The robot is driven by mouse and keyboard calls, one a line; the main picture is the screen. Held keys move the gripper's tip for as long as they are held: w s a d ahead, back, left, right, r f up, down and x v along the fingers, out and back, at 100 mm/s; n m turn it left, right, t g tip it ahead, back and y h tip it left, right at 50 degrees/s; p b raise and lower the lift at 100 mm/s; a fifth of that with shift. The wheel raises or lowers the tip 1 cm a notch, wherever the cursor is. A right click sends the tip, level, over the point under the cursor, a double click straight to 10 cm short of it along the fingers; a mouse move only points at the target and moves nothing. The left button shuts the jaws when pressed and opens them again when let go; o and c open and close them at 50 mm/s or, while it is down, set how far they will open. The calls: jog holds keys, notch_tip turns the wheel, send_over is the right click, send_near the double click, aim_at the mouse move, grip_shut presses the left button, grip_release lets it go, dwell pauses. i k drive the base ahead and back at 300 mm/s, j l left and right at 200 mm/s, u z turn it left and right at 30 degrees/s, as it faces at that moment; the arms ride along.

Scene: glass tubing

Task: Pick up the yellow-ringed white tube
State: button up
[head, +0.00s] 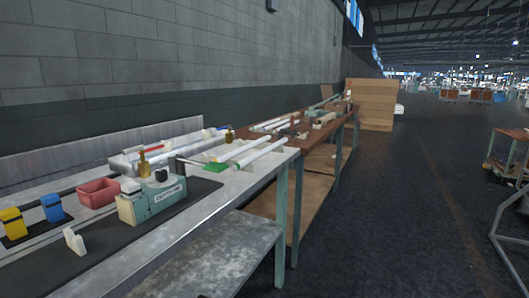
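Several white tubes lie on the long workbench (230,188) along the wall. One white tube (262,153) slants across pale supports near the bench's far end, with a green piece (215,167) by its near end. Another white tube (237,152) lies to its left, with some red beside it. More pale tubes lie farther back on the brown bench. The tubes are too small to tell which has a yellow ring. My gripper is not in view.
On the bench stand a pale green machine (152,203), a red bin (97,193), a blue block (53,208) and a yellow block (12,223). A brown bench (300,142) adjoins it. A cardboard-coloured stack (370,105) stands beyond. Dark floor (400,210) is open right of the benches.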

aim_at(220, 159)
jog(key=i+l, duration=0.25)
jog(key=i, duration=0.35)
jog(key=i+l+z, duration=0.15)
jog(key=i, duration=0.45)
jog(key=i+l, duration=0.3)
jog(key=i, duration=0.35)
jog(key=i+l+z, duration=0.1)
jog(key=i, duration=0.5)
